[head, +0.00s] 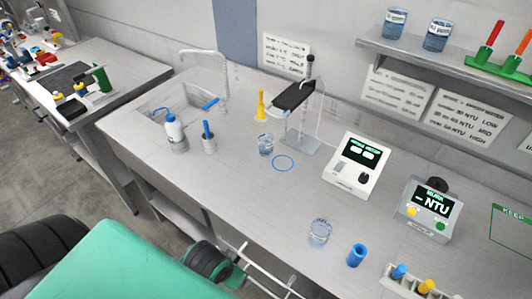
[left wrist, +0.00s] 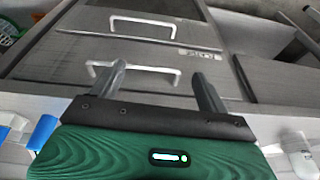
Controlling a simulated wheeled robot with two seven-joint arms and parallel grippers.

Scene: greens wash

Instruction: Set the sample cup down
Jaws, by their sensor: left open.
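A clear cup with bluish liquid (head: 265,145) stands upright on the bench just behind and left of a blue ring (head: 283,163) marked on the top. A second clear cup (head: 320,232) stands nearer the front edge. I cannot tell which is the sample cup. My left gripper (left wrist: 160,70) is open in the left wrist view, with nothing between its two fingers. It faces the drawer fronts below the bench top, apart from both cups. My right gripper is not in view.
A stand with a black plate (head: 294,94), a white meter (head: 352,166) and a grey NTU meter (head: 430,209) line the bench. A blue cylinder (head: 356,255) stands at the front. Drawer handles (left wrist: 145,26) jut out before my left gripper. The bench left of the ring is mostly clear.

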